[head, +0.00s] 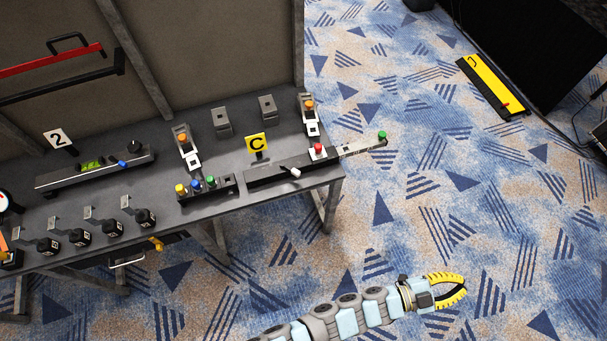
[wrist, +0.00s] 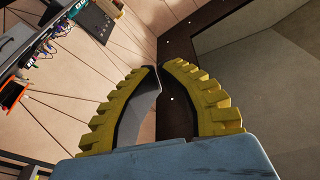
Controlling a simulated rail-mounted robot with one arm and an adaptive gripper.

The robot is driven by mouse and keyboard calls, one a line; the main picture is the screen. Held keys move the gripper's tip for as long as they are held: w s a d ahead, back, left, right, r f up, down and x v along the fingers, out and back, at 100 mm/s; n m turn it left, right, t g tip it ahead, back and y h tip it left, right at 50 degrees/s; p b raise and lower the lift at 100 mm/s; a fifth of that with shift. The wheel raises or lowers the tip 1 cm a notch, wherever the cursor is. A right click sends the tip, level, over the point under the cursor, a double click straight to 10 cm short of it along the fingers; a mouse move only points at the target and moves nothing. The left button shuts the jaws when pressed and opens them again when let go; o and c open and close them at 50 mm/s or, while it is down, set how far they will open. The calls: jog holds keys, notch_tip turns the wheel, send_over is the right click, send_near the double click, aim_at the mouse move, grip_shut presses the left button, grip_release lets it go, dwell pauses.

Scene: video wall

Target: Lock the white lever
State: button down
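Two upright devices with white parts and orange knobs (head: 186,148) (head: 310,117) also stand on the table. My gripper (head: 465,286) is over the open floor, right of the table's front edge and well apart from the lever. In the wrist view its yellow ribbed fingers (wrist: 158,68) curve together, tips almost touching, with nothing between them. The lever cannot be made out in the wrist view.
A metal arm with a green knob (head: 382,135) juts past the table's right edge. A row of coloured buttons (head: 196,184) lies left of the lever. A yellow board (head: 490,86) lies on the patterned carpet (head: 400,220), which is clear between gripper and table.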

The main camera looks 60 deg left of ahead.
jog(key=w+a+f+g+y+b, duration=0.1)
jog(key=a+f+g+y+b, duration=0.15)
jog(key=a+f, duration=0.4)
jog(key=w+a+f+g+y+b, duration=0.1)
jog(key=w+a+f+y+b, duration=0.15)
jog(key=f, duration=0.65)
jog(key=w+a+f+g+y+b, duration=0.1)
jog(key=a+f+g+y+b, duration=0.15)
jog(key=a+f, duration=0.4)
jog(key=s+a+f+n+g+y+b, duration=0.1)
jog(key=a+f+g+y+b, duration=0.2)
jog(key=a, duration=0.4)
jog(key=s+a+f+n+g+y+b, duration=0.1)
jog(key=a+f+y+b, duration=0.35)
jog(key=a, duration=0.35)
jog(key=n+g+y+b, duration=0.7)
jog(key=g+y+b, duration=0.2)
jog(key=g+y, duration=0.1)
send_near(290, 169)
jog(key=w+d, duration=0.3)
jog(key=w, duration=0.1)
jog(key=shift+w+a+r, duration=0.1)
jog(key=shift+w+a, duration=0.15)
jog(key=shift+s+a+b, duration=0.2)
jog(key=shift+a+b, duration=0.35)
jog(key=shift+a, duration=1.95)
jog(key=shift+s+a+b, duration=0.15)
jog(key=shift+a+b, duration=0.4)
jog(key=shift+a, duration=1.95)
